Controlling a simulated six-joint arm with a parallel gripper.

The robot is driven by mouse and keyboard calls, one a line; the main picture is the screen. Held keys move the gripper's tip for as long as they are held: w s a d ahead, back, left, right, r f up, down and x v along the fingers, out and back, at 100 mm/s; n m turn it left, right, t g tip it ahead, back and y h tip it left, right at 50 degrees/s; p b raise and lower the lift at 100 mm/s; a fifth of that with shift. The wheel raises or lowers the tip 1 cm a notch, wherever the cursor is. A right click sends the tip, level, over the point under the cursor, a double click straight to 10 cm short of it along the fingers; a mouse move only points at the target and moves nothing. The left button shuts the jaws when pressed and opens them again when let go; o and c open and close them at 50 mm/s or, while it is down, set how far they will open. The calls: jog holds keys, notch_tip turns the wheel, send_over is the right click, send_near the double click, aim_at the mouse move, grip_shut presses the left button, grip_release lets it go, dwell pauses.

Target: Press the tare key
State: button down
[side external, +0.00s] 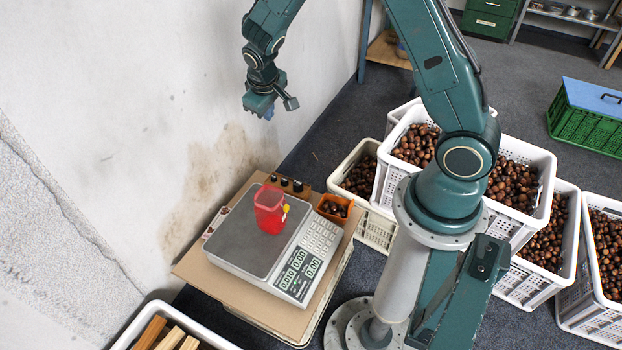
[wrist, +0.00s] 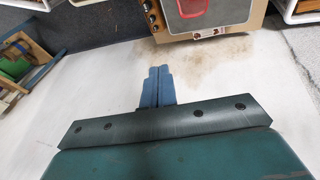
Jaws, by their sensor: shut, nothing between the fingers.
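The scale (side external: 275,250) stands on a brown board, with its grey pan to the left and its keypad (side external: 322,236) and lit displays (side external: 298,273) on the sloping front. The displays seem to read zeros; the tare key is too small to single out. The pan's edge (wrist: 205,25) shows at the top there.
A small orange bin (side external: 335,208) with chestnuts and a row of dark knobs (side external: 285,183) sit close behind the scale. White crates of chestnuts (side external: 515,190) stand to the right. A tray of wooden pieces (side external: 165,335) is at front left. The air above the scale is clear.

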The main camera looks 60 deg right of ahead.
jog(key=d+f+h, duration=0.1)
jog(key=d+f, duration=0.2)
jog(key=f, duration=1)
jog(key=n+g+h, duration=0.2)
jog(key=n, duration=0.2)
send_over(313, 226)
jog(key=s, duration=0.4)
notch_tip(313, 226, down, 28)
jog(key=shift+a+r, duration=0.15)
jog(key=shift+r, duration=0.05)
jog(key=shift+w, duration=0.1)
jog(key=shift+w+f, duration=0.45)
jog(key=shift+f, duration=0.95)
jog(key=shift+w+f, duration=0.4)
jog(key=shift+f, duration=0.95)
jog(key=shift+w+f, duration=0.45)
jog(key=shift+f, duration=0.95)
